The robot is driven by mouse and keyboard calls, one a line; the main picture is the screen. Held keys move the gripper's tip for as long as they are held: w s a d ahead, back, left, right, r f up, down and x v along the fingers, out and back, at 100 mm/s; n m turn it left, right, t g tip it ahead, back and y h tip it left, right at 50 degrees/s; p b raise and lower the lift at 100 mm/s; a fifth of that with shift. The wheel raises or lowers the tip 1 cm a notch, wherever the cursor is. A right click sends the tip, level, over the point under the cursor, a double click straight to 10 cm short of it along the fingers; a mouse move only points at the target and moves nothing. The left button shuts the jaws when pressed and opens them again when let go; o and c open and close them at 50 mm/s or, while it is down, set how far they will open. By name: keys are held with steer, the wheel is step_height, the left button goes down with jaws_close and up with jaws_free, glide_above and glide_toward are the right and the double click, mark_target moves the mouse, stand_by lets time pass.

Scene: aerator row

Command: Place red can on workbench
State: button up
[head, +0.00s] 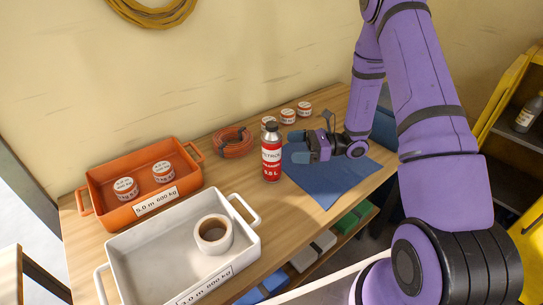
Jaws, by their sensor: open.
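The red can (272,158), a bottle-shaped can with a dark cap and a white label, stands upright on the wooden workbench (222,174). It is at the left edge of a blue cloth. My gripper (291,147) is low over the blue cloth, just right of the can, with its fingers pointing left towards it. The gripper is open. The can's upper part is close to the fingertips, and I cannot tell whether they touch it.
An orange tray (108,171) holds two small labelled tins. A coiled orange cord (233,140) and several small tins lie behind the can. The blue cloth (325,186) has free room in front. A yellow cabinet (500,90) stands right.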

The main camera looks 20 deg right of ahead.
mark_target(272, 146)
steer(key=shift+r+x, duration=0.2)
steer(key=shift+x, duration=3.5)
steer(key=shift+w, duration=0.15)
steer(key=shift+c, duration=0.3)
steer(key=c, duration=1.1)
steer(key=shift+d, duration=0.1)
